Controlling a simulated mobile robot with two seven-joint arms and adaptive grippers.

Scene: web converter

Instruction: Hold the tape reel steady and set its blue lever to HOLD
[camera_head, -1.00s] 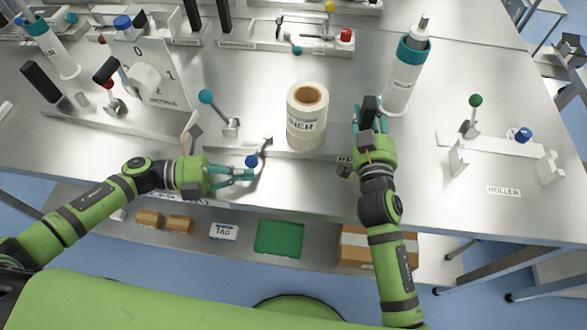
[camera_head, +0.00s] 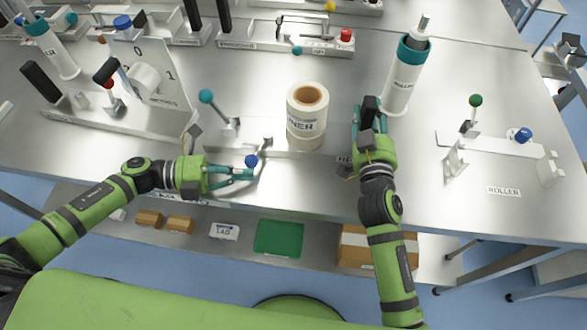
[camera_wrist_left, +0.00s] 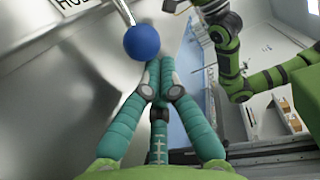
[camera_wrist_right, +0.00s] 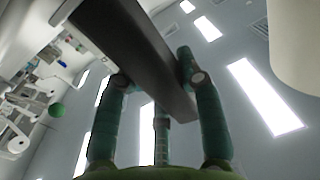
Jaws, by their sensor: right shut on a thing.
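The tape reel, a cream roll (camera_head: 307,118) with a brown core, stands upright on a metal fixture in the middle of the table. The blue lever's round knob (camera_head: 251,160) is at the front of that fixture, left of the roll. My left gripper (camera_head: 253,175) looks shut and empty, its tips just in front of the knob; in the left wrist view the blue knob (camera_wrist_left: 142,40) is right beyond the tips. My right gripper (camera_head: 370,122) is shut on an upright black handle (camera_head: 370,106) right of the roll; the black handle (camera_wrist_right: 135,50) also shows between the fingers in the right wrist view.
A teal-knobbed lever (camera_head: 206,97) stands left of the roll. A white cylinder with a teal cap (camera_head: 404,75) stands behind my right gripper. A roller fixture (camera_head: 500,145) is at the right. The front edge of the table lies close to both arms.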

